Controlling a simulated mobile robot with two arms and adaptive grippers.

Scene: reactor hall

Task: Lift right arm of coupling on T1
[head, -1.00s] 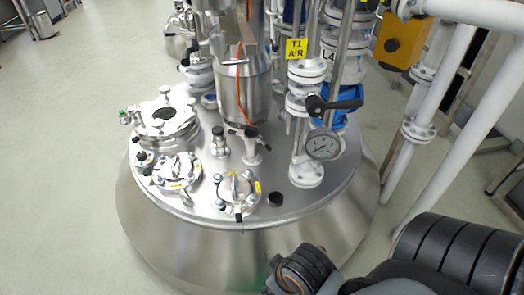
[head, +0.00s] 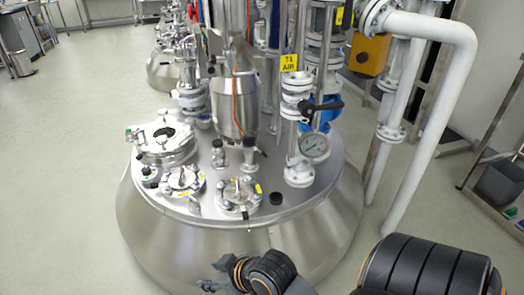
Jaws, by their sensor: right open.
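T1 is the domed steel vessel (head: 160,232), under a yellow "T1 AIR" tag (head: 289,63) on a pipe. Small fittings stand on its lid, among them a steel one with a dark top (head: 218,153). Another small fitting (head: 248,156) stands just below the central steel cylinder. I cannot tell which fitting is the coupling, and no lever arm on it is clear. My right gripper (head: 212,284) is at the bottom edge, in front of the vessel and apart from the lid fittings. It is open, and its tips are small and partly cut off. My left gripper is out of view.
Flanged ports (head: 238,194) and a round manway (head: 167,138) sit on the lid. Thick white pipes (head: 432,140) stand farther right. The floor at left is clear.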

